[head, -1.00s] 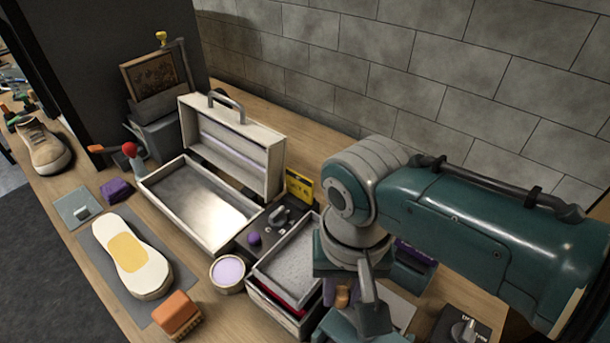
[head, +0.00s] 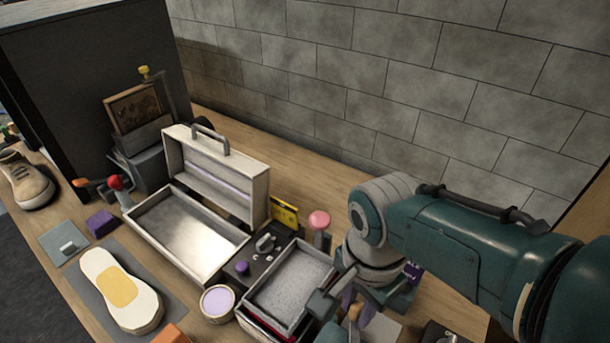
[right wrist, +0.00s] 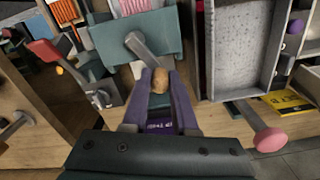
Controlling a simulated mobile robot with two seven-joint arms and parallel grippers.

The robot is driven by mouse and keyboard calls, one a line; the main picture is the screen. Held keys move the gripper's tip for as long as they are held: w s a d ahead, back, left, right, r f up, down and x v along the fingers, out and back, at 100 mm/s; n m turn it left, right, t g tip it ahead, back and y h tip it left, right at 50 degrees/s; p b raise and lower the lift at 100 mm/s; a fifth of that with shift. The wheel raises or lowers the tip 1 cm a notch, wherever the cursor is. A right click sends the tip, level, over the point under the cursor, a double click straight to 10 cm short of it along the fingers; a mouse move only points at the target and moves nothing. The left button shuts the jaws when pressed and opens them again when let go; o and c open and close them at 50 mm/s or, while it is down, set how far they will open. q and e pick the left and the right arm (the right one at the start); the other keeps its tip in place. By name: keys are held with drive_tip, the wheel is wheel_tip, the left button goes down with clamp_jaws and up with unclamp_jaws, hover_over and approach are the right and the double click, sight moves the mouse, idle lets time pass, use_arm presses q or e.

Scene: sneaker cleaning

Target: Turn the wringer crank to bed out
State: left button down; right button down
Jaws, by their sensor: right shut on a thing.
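The wringer (right wrist: 115,42) shows in the right wrist view as a teal body with pink striped material at its upper edge. Its grey crank arm (right wrist: 148,52) reaches to a brown wooden knob (right wrist: 161,80). My right gripper (right wrist: 161,82) has its two purple fingers on either side of this knob and is shut on it. In the head view my right gripper (head: 355,310) is low, right of the grey tray, and my forearm and wrist hide much of the wringer. My left gripper is in neither view.
A grey tray (head: 247,309) stands left of my right gripper. A pink-topped handle (head: 319,221) and a yellow card (head: 285,212) are behind it. An open case (head: 228,262), a lilac tin (head: 217,302) and a shoe sole (head: 98,264) lie farther left. A block wall (head: 400,80) bounds the back.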

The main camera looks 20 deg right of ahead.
drive_tip(key=shift+s+d+m+p, duration=0.25)
drive_tip(key=shift+d+m, duration=0.05)
drive_tip(key=shift+m, duration=0.65)
drive_tip(key=shift+s+d+m+p, duration=0.25)
drive_tip(key=shift+d+m, duration=0.1)
drive_tip(key=shift+m, duration=0.55)
drive_tip(key=shift+s+d+m+p, duration=0.25)
drive_tip(key=shift+d+m, duration=0.05)
drive_tip(key=shift+m, duration=0.65)
drive_tip(key=c, duration=0.7)
unclamp_jaws()
drive_tip(key=shift+d, duration=0.1)
